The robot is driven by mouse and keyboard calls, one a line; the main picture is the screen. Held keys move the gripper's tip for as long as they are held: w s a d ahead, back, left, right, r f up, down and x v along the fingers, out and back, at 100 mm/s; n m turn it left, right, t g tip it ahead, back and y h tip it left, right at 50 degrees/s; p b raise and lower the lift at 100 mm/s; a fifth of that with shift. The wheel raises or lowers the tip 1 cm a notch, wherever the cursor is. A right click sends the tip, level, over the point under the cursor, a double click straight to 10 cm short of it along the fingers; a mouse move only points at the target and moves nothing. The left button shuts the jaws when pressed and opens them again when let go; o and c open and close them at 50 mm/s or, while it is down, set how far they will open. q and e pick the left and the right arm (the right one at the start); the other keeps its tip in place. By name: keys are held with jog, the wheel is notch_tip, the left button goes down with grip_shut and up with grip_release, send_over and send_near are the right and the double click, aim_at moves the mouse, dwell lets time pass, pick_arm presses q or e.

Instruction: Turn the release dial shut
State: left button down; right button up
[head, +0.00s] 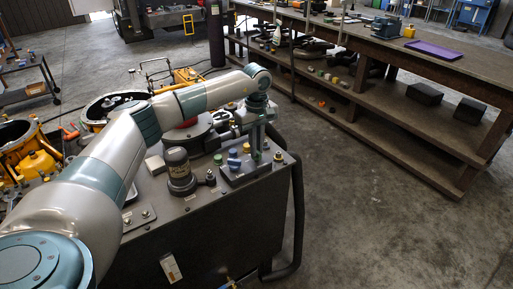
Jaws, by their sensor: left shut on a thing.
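My left arm reaches in from the left and its left gripper (257,150) points down at the dark valve block (238,178) on top of the machine cabinet. The gripper is shut on a small part of this block, which I take to be the release dial. The fingers hide most of it, and its angle cannot be made out. My right gripper is not in view.
A dark cylindrical unit (178,168) stands left of the block on the cabinet (205,235). Yellow housings (35,165) are at the left. A long wooden workbench (440,65) stands behind; the floor between is clear.

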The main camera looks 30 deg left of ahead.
pick_arm(q)
jog(key=shift+r, duration=0.1)
jog(key=c, duration=1.8)
grip_release()
jog(key=shift+r, duration=0.1)
jog(key=shift+r, duration=0.25)
jog(key=shift+r+b, duration=1.8)
jog(key=shift+r, duration=6.5)
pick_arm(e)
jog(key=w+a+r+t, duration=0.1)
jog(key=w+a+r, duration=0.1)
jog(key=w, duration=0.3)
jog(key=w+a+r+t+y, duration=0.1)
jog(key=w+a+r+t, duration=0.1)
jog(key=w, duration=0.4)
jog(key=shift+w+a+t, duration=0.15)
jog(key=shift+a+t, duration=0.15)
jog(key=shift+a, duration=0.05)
